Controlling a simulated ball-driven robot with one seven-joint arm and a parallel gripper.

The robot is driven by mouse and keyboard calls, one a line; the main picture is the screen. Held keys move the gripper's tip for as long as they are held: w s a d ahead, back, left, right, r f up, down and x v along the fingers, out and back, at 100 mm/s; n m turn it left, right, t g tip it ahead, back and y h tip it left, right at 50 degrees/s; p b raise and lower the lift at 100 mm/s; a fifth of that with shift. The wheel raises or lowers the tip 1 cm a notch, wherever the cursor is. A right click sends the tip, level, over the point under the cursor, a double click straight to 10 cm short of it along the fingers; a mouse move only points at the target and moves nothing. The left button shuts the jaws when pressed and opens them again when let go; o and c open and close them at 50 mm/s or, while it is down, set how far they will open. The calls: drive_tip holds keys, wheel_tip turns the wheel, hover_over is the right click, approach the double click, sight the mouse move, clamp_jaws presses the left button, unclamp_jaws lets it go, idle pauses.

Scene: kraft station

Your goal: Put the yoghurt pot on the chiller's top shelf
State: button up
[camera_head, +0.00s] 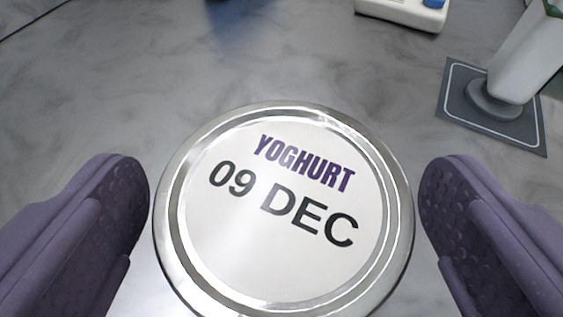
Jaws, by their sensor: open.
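The yoghurt pot (283,262) is seen from above in the lower middle of the picture. Its round silver lid reads "YOGHURT 09 DEC". My gripper (285,212) is open, with one purple finger to the left of the pot and one to the right. A gap shows between each finger and the lid. The pot's sides are hidden under its lid. The chiller is not in view.
A white bottle-like object (522,58) stands on a dark square mat (450,100) at the upper right. A white object with a blue button (402,12) is at the top edge. The grey marbled surface (200,90) is mostly clear beyond the pot.

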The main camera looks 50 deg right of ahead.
sight(285, 195)
drive_tip(key=shift+x, duration=0.85)
drive_tip(key=shift+c, duration=0.7)
drive_tip(key=c, duration=1)
drive_tip(key=shift+c, duration=0.2)
drive_tip(key=shift+r, duration=0.25)
wheel_tip(285, 195, up, 3)
drive_tip(key=shift+r+p, duration=0.15)
drive_tip(key=shift+p, duration=0.95)
drive_tip(key=s+a+p, duration=0.1)
drive_tip(key=s+p, duration=0.1)
drive_tip(key=s, duration=0.6)
drive_tip(key=s+a+r+p, duration=0.1)
drive_tip(key=s+a+p, duration=0.1)
drive_tip(key=s, duration=0.6)
drive_tip(key=shift+a+p, duration=0.3)
drive_tip(key=shift+p, duration=0.35)
